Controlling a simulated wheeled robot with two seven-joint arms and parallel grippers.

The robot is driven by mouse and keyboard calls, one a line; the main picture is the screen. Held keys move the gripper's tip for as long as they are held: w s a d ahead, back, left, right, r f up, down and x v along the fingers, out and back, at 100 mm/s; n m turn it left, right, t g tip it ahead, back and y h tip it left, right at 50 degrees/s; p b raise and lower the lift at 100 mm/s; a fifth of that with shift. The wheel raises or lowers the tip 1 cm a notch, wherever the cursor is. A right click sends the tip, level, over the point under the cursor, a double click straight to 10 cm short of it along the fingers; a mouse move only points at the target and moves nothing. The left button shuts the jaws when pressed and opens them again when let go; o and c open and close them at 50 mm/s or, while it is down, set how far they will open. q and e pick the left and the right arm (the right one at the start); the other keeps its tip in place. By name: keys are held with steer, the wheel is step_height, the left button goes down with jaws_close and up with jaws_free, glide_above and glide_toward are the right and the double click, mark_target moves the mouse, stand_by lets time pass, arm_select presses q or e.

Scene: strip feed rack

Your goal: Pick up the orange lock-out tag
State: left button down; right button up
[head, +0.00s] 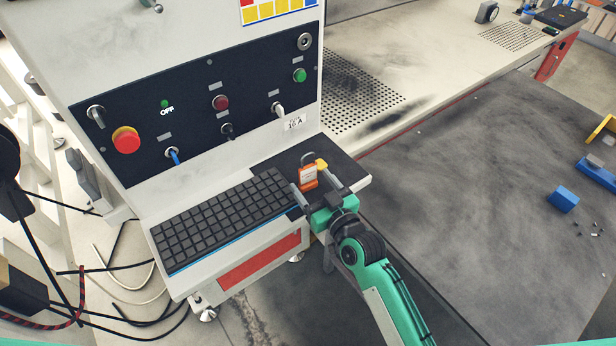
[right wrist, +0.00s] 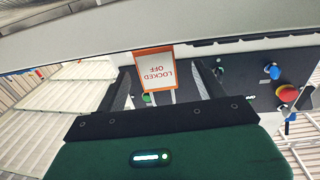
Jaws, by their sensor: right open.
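The orange lock-out tag (head: 308,176) stands on the dark shelf at the right end of the keyboard in the head view. In the right wrist view the tag (right wrist: 154,74) has an orange border and a white face reading "LOCKED OFF", upside down there. My right gripper (head: 318,180) is open, with its fingers on either side of the tag. In the right wrist view the tag shows between and beyond the fingertips (right wrist: 162,76); I cannot tell whether they touch it. My left gripper is not in view.
A keyboard (head: 220,217) lies left of the tag. A yellow item (head: 321,164) is close behind it. The control panel (head: 205,110) with switches and a red stop button (head: 126,139) rises behind.

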mark_target(308, 174)
steer(key=shift+w+a+r, duration=0.1)
steer(key=shift+w+a, duration=0.05)
steer(key=shift+w, duration=0.1)
steer(key=shift+w+a+r+p, duration=0.2)
steer(key=shift+w+a+p, duration=0.1)
steer(key=shift+w, duration=0.25)
steer(key=shift+w+a+r+p, duration=0.15)
steer(key=shift+w+p, duration=0.1)
steer(key=shift+w, duration=0.3)
steer(key=shift+x, duration=1)
steer(key=shift+w+a+f, duration=0.1)
steer(key=shift+w+f, duration=0.05)
steer(key=shift+w, duration=0.05)
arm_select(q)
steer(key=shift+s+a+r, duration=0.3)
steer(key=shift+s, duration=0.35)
arm_select(e)
steer(key=c, duration=1.1)
